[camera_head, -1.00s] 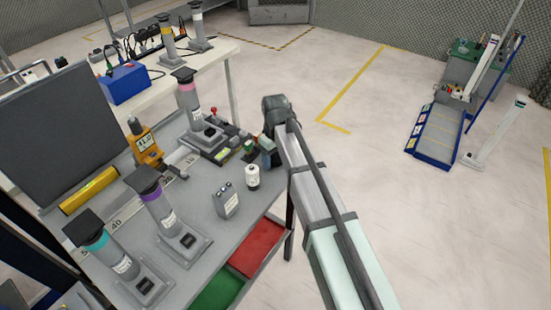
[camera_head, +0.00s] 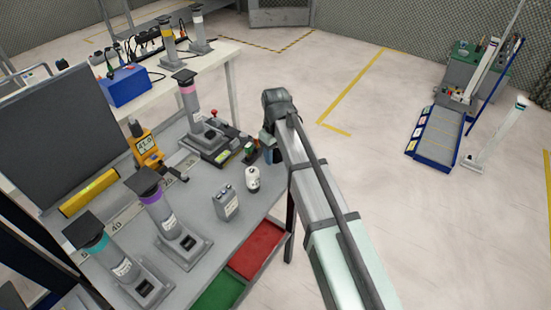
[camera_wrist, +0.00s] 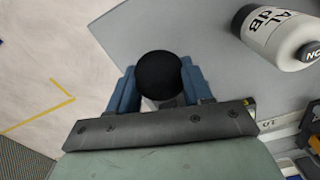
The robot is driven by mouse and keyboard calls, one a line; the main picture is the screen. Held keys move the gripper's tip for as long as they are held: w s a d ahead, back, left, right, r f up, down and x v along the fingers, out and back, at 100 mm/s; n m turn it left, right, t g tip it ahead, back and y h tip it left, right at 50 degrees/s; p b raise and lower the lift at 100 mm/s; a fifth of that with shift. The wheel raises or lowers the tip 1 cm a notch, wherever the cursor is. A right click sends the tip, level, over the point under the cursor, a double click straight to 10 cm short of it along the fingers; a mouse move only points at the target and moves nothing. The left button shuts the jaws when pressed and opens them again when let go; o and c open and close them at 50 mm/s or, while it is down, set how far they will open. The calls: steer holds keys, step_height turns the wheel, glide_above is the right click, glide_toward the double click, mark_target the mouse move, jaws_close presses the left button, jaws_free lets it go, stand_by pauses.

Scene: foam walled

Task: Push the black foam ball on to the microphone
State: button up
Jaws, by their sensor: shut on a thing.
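The black foam ball (camera_wrist: 160,74) sits between the two blue fingertips of my gripper (camera_wrist: 160,88) in the wrist view, with a pale part just below it. My gripper is shut on it. In the head view my gripper (camera_head: 267,145) is at the table's right edge, mostly hidden by my arm, and the ball cannot be made out. An orange sound meter (camera_head: 148,148) stands toward the back of the table, left of my gripper. The grey tip on top of it (camera_head: 135,128) looks like the microphone. Ball and meter are well apart.
A white calibrator cylinder (camera_head: 252,179) stands close to my gripper; it also shows in the wrist view (camera_wrist: 282,33). A grey box (camera_head: 226,205), a control board (camera_head: 218,150) and posts with purple (camera_head: 155,200) and pink bands (camera_head: 190,95) stand on the table (camera_head: 205,255).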

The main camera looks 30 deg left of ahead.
mark_target(275, 150)
step_height(275, 150, up, 6)
steer(key=shift+r, duration=0.1)
steer(key=shift+s+a+r, duration=0.1)
steer(key=shift+a+r, duration=0.05)
steer(key=shift+r, duration=0.1)
steer(key=s+a+r, duration=1.1)
steer(key=s+a, duration=0.1)
steer(key=a, duration=0.2)
steer(key=s+a+r, duration=1.1)
steer(key=s+a, duration=0.2)
steer(key=a, duration=0.2)
steer(key=shift+s+r, duration=0.2)
steer(key=shift+s, duration=0.05)
steer(key=shift+a, duration=0.1)
steer(key=shift+f, duration=0.2)
